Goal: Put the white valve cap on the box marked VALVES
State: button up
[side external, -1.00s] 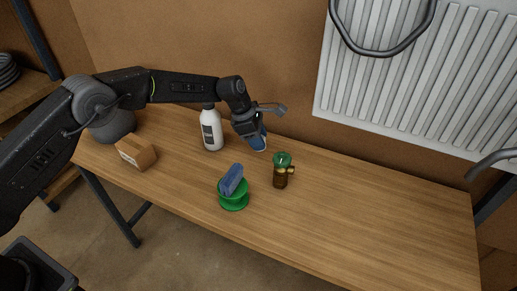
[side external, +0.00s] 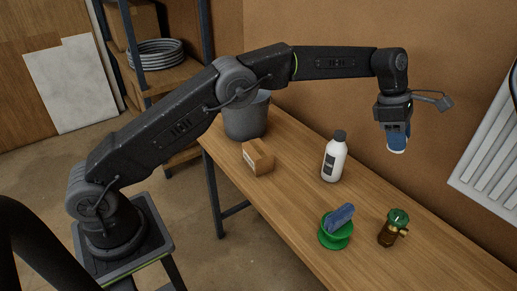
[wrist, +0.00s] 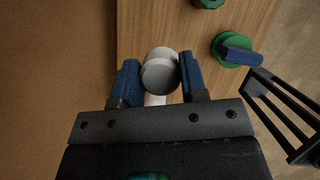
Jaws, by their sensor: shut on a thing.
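My gripper (side external: 396,140) hangs above the back of the workbench, to the right of the bottle. In the wrist view its blue-padded fingers (wrist: 158,82) are shut on the white valve cap (wrist: 161,74), a short pale cylinder. In the side view only a little of the cap shows below the fingers. A small cardboard box (side external: 258,158) with a pale label sits on the bench at the left; I cannot read the label, so I cannot tell whether it says VALVES. The box is well to the left of my gripper.
A white bottle (side external: 334,160) with a dark cap stands between box and gripper. A green spool (side external: 333,238) holding a blue piece and a brass valve (side external: 388,233) with green top stand nearer the front. A grey bucket (side external: 246,120) is behind the box. A radiator (side external: 487,160) is at the right.

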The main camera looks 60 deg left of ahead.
jog(key=shift+r, duration=0.8)
jog(key=s+a+r, duration=0.1)
jog(key=s+a, duration=0.2)
jog(key=a, duration=1.1)
jog(key=s+a, duration=0.3)
jog(key=a, duration=1.2)
jog(key=s+a+f+n, duration=0.1)
jog(key=s+a, duration=0.6)
jog(key=s, duration=0.2)
jog(key=s+a+f, duration=0.1)
jog(key=s+a, duration=0.5)
jog(key=s, duration=0.4)
send_over(261, 150)
jog(key=a, duration=0.2)
jog(key=shift+t, duration=0.3)
jog(key=f, duration=1.1)
jog(key=shift+s+d+f, duration=0.2)
jog(key=shift+s+d, duration=0.05)
jog(key=shift+f, duration=2)
jog(key=shift+f, duration=0.1)
